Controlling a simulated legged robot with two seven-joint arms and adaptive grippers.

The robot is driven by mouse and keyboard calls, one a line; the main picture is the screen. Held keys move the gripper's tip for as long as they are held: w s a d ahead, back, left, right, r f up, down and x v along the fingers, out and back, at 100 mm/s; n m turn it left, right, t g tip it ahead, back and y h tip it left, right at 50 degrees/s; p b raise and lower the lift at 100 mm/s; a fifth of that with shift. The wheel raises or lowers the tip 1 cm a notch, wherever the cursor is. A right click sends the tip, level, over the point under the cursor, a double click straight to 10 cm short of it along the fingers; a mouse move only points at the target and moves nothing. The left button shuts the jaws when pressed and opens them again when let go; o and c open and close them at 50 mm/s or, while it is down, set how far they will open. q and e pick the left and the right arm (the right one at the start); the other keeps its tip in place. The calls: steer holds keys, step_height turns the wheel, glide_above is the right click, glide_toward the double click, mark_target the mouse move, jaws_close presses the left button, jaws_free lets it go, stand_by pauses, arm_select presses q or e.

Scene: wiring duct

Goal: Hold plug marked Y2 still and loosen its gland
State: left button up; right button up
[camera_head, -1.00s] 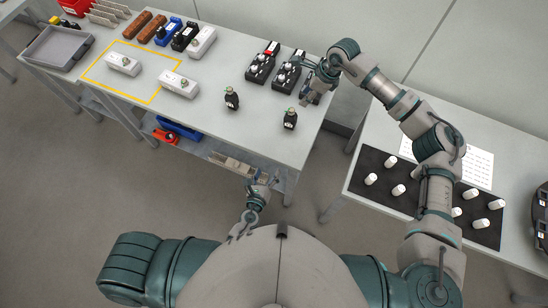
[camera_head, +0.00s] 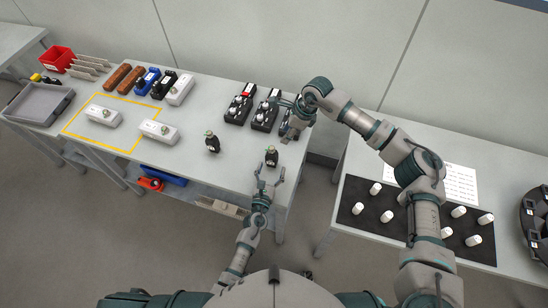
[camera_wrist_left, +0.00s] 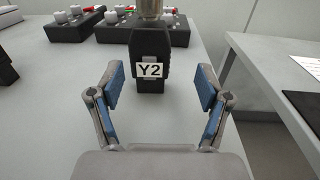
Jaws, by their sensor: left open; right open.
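The plug marked Y2 (camera_wrist_left: 150,88) stands upright in the left wrist view, black with a white label and a metal gland (camera_wrist_left: 151,9) on top, cut off by the frame edge. In the head view this plug (camera_head: 271,157) is near the table's front right. My left gripper (camera_head: 271,177) is open just in front of the plug; in the left wrist view its blue-padded fingers (camera_wrist_left: 157,88) are spread to either side, apart from it. My right gripper (camera_head: 284,116) is open above the table's right end, beside the black boxes, behind the plug; its fingers are partly hidden.
Another black plug (camera_head: 212,142) stands to the left. Black boxes with white knobs (camera_head: 265,112) stand behind. White boxes (camera_head: 158,132) lie at a yellow-outlined area (camera_head: 66,129). A second table to the right holds a black mat (camera_head: 400,228) with several white cylinders.

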mark_target(273, 162)
arm_select(q)
steer(key=x, duration=0.3)
steer(key=shift+w, duration=0.2)
steer(key=shift+w+a, duration=0.5)
steer(key=shift+w, duration=0.4)
steer(key=shift+w+a, duration=0.25)
steer(key=shift+a, duration=0.1)
steer(key=shift+d, duration=0.6)
steer(key=shift+c, duration=1)
steer(key=shift+d, duration=0.5)
steer(key=c, duration=1.1)
steer(key=o, duration=0.4)
steer(key=shift+a, duration=0.4)
steer(key=c, duration=0.4)
steer(key=shift+a, duration=0.55)
steer(key=shift+c, duration=0.7)
arm_select(e)
steer(key=shift+a, duration=1.2)
